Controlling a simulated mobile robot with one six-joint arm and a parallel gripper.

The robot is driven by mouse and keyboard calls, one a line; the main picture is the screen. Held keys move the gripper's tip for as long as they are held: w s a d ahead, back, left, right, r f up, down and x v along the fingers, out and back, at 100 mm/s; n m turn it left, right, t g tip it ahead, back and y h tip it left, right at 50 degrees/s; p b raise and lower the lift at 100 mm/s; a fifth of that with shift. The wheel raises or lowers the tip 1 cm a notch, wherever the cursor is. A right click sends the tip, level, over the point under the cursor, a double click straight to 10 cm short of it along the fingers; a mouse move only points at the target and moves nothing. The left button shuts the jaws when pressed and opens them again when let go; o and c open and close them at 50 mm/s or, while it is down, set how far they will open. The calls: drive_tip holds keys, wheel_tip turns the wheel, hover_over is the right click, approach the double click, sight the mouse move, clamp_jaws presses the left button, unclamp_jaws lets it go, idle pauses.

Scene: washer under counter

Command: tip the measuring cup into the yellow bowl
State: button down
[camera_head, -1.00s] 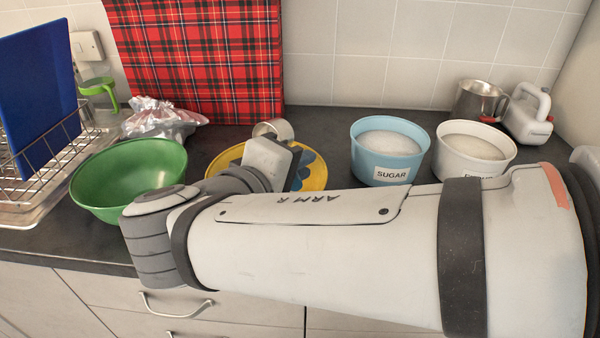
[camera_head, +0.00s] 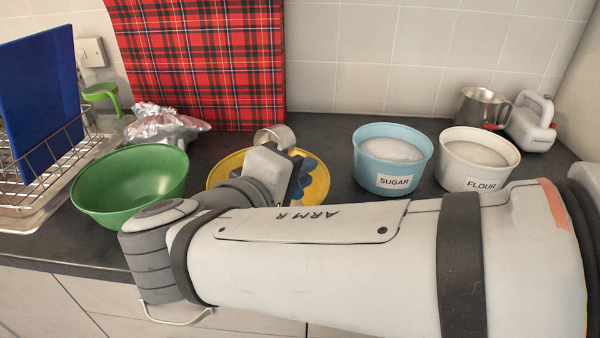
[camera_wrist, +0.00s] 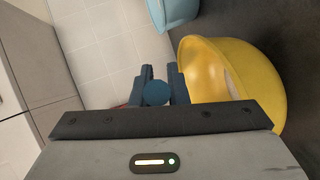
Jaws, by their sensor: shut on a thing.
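The yellow bowl (camera_head: 222,168) stands on the counter in the middle, partly hidden behind my arm. In the wrist view the yellow bowl (camera_wrist: 240,65) is to the right of the fingers, with something pale inside. My gripper (camera_wrist: 157,88) is shut on the measuring cup, and a round blue part of the cup (camera_wrist: 156,93) shows between the blue fingers. In the head view the cup's metal body (camera_head: 283,134) shows past my wrist, by the bowl's far rim in the picture. Its tilt and contents I cannot tell.
A green bowl (camera_head: 125,185) stands left. Blue sugar (camera_head: 393,179) and white flour (camera_head: 481,184) tubs stand right. A steel jug (camera_head: 480,105) and a white bottle (camera_head: 533,122) are behind them. A dish rack (camera_head: 45,160) is at far left, a tartan board (camera_head: 200,60) at the back.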

drive_tip(key=shift+w+d+r+p, duration=0.2)
drive_tip(key=shift+r+p, duration=0.3)
drive_tip(key=shift+p, duration=0.35)
drive_tip(key=g+y+p, duration=0.1)
drive_tip(key=p, duration=0.1)
drive_tip(key=r+g+p, duration=0.1)
drive_tip(key=g+p, duration=0.1)
drive_tip(key=w+r+g+y+p, duration=0.1)
drive_tip(key=p, duration=0.2)
drive_tip(key=shift+d+r+y, duration=0.2)
drive_tip(key=shift+d+y, duration=0.05)
drive_tip(key=shift+y, duration=0.05)
drive_tip(key=w+d+r+g+y+p, duration=0.1)
drive_tip(key=g+p, duration=0.4)
drive_tip(key=p, duration=0.5)
drive_tip(key=w+d+r+g+y+p, duration=0.1)
drive_tip(key=r+g+y+p, duration=0.3)
drive_tip(key=p, duration=0.7)
drive_tip(key=shift+w+g+y, duration=0.3)
drive_tip(key=shift+w+g, duration=0.3)
drive_tip(key=shift+w, duration=0.15)
